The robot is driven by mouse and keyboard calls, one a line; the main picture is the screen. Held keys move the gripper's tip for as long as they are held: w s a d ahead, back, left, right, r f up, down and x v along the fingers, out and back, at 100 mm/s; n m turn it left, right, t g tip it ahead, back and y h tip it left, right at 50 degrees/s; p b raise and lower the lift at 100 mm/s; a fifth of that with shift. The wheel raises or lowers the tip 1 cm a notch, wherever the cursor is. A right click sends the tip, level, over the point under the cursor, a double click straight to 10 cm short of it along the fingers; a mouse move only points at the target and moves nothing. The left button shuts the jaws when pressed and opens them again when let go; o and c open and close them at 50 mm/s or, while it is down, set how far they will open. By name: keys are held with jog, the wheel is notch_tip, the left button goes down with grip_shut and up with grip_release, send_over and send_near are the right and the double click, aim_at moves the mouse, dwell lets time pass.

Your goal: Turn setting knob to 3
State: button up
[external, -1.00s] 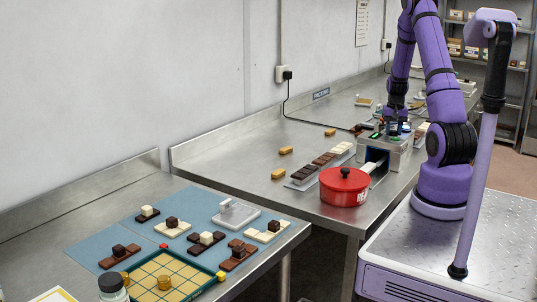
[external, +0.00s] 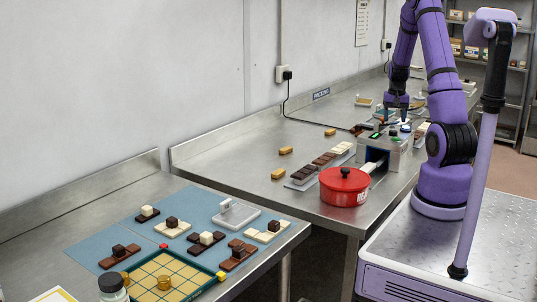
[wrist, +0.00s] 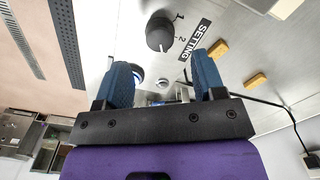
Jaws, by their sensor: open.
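The setting knob (wrist: 160,32) is dark and round, on a metal panel near the top of the wrist view. A short white mark at its lower edge points down the picture. The label SETTING (wrist: 195,40) and two small digits, with a 2 legible, are to its right; no 3 is readable. My gripper (wrist: 165,75) is open and empty, its two blue fingers apart. The knob lies beyond the fingertips, not between them. In the external view my gripper (external: 397,104) is above the machine (external: 388,150); the knob is too small to make out there.
A red pot (external: 344,187) stands in front of the machine. A tray of chocolate bars (external: 315,168) and several yellow blocks (external: 285,151) lie to its left. The back wall edges the steel counter.

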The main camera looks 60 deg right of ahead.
aim_at(393, 131)
notch_tip(393, 131, up, 5)
jog(key=shift+r, duration=0.15)
dwell(0.6)
